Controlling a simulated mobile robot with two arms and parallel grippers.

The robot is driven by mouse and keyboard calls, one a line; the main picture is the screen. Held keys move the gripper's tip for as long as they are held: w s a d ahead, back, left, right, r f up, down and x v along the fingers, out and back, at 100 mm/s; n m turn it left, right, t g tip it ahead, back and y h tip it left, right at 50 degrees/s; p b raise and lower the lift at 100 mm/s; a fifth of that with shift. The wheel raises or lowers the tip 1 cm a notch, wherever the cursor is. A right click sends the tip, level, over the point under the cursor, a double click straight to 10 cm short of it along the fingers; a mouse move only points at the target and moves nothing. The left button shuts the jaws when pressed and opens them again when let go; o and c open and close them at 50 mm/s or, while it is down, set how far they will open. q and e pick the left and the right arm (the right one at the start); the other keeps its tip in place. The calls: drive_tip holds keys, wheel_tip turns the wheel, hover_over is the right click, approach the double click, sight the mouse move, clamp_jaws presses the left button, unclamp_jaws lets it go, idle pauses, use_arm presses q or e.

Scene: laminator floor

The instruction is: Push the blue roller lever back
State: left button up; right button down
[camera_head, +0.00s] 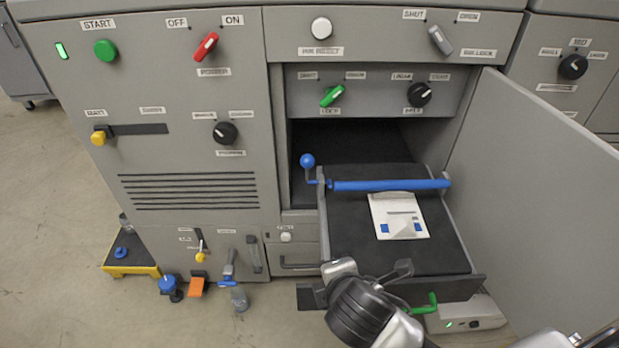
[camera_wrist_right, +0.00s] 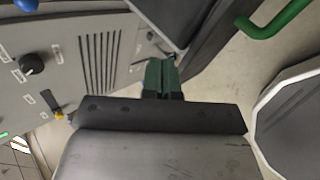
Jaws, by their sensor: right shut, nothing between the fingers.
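The blue roller lever has a blue ball (camera_head: 308,160) on a short crank at the left end of a blue roller bar (camera_head: 385,184). The bar lies across the dark pulled-out tray (camera_head: 345,258), near its inner end. A blue ball (camera_wrist_right: 27,4), probably the lever's, shows cut off at the top left of the right wrist view. My right gripper (camera_wrist_right: 162,76) is shut and empty, its green fingers together. In the head view my right wrist is at the tray's front edge, well short of the lever; its fingertips are hard to make out. My left gripper is not in view.
A white card (camera_head: 400,226) with blue squares lies on the tray. An open door panel (camera_head: 545,165) stands to the right. A green handle (camera_head: 428,304) is below the tray front, with a pale box (camera_head: 470,315) on the floor. Several small items stand on the floor at left.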

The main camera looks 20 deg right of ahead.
drive_tip(key=w+r+n+t+h, duration=0.1)
drive_tip(key=w+r+n+t, duration=0.55)
drive_tip(key=n, duration=0.75)
drive_tip(key=n+b, duration=0.2)
approach(308, 168)
drive_tip(key=shift+b+x, duration=0.95)
drive_tip(key=shift+x, duration=2.7)
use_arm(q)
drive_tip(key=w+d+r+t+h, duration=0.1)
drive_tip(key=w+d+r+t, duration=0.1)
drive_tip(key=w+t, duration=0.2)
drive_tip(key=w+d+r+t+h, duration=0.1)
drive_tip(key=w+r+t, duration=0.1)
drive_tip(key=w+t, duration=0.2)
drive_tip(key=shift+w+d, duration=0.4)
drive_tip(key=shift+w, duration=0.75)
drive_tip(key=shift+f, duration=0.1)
